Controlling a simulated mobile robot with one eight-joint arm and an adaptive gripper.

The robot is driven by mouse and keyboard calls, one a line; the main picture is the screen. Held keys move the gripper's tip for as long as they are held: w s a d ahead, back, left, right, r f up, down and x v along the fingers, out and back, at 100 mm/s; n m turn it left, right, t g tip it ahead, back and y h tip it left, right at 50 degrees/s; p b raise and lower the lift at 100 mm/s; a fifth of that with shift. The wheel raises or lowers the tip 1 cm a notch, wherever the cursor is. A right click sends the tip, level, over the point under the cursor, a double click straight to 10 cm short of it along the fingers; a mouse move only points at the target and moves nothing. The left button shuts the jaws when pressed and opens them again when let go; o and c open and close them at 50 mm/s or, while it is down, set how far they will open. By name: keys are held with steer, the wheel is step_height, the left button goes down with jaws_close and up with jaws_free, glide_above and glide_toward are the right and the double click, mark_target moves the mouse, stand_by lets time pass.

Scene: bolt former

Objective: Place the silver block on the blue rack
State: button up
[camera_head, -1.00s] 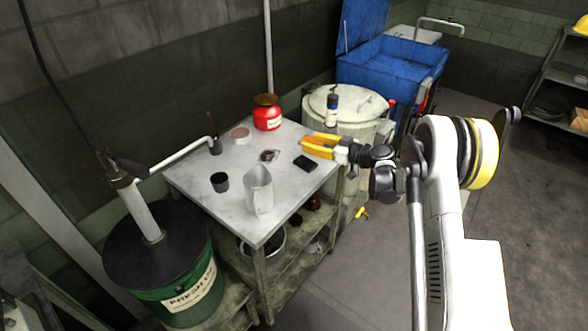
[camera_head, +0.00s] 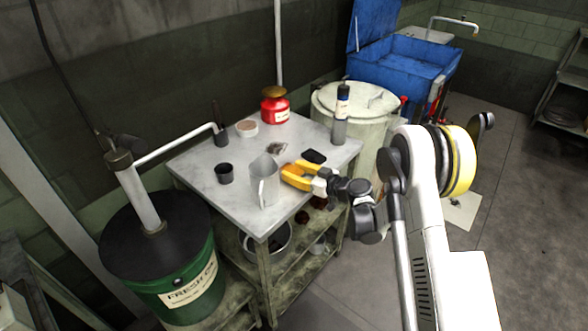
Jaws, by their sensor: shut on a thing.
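I cannot make out a separate silver block. No blue rack is clearly seen; the large blue thing at the back is an open-lidded tub (camera_head: 405,68).
The table (camera_head: 200,168) also holds a black cup (camera_head: 225,174), a red can (camera_head: 275,106), a round tin (camera_head: 247,128), a dark flat item (camera_head: 315,157) and a bottle (camera_head: 341,115). A pale drum (camera_head: 365,115) stands behind; a green drum (camera_head: 175,265) is at left. Floor at right is mostly open.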

steer(key=shift+f, duration=0.2)
steer(key=o, duration=1.2)
steer(key=shift+o, duration=0.8)
steer(key=shift+r, duration=0.15)
